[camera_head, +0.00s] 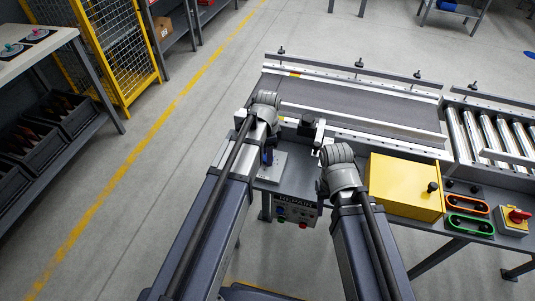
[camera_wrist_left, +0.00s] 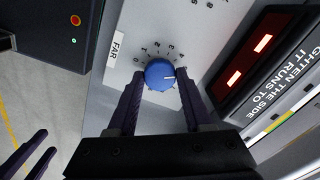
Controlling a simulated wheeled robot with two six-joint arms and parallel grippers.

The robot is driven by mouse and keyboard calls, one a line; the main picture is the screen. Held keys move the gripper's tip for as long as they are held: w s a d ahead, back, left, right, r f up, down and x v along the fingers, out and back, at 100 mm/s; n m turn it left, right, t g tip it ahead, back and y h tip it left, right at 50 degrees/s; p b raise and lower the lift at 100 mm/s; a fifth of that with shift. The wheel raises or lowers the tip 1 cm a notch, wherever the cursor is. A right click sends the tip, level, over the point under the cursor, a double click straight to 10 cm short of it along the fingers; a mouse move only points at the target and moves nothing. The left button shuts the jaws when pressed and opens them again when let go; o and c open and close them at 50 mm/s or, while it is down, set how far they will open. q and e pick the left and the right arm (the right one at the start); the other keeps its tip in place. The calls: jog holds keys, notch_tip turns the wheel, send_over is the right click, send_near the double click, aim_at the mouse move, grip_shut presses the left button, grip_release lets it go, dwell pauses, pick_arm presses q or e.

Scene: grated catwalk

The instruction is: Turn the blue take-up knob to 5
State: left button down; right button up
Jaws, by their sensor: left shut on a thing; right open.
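The blue take-up knob (camera_wrist_left: 160,73) sits on a pale panel (camera_wrist_left: 205,25) in the left wrist view. Printed numbers starting from 0 curve around its upper side. A short white pointer line on the knob faces right, close to the right finger; the number there is hard to read. My left gripper (camera_wrist_left: 159,77) is shut on the knob, one dark finger on each side. My right gripper (camera_wrist_left: 28,152) shows at the lower left of that view, with two fingers apart and nothing visible between them. In the head view, the wrists largely hide both grippers.
A FAR label (camera_wrist_left: 116,48) is left of the dial; a red-lit display (camera_wrist_left: 250,60) is right of it. In the head view, a conveyor belt (camera_head: 360,105) lies beyond my arms. A yellow box (camera_head: 403,187) and a red switch (camera_head: 516,216) stand to the right.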

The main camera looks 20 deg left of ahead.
dwell(0.3)
pick_arm(q)
jog(key=shift+c, duration=1.6)
grip_release()
notch_tip(320, 180, up, 8)
jog(key=p, duration=0.8)
jog(key=shift+f, duration=0.1)
jog(key=s+d+r+n+p, duration=0.1)
jog(key=s+d+n, duration=0.3)
jog(key=s, duration=0.3)
jog(key=s+d+r+n+y, duration=0.1)
jog(key=s+d+n, duration=0.3)
jog(key=s+d, duration=0.2)
jog(key=shift+s+n+p, duration=0.3)
jog(key=shift+s+p, duration=0.05)
jog(key=shift+s, duration=0.8)
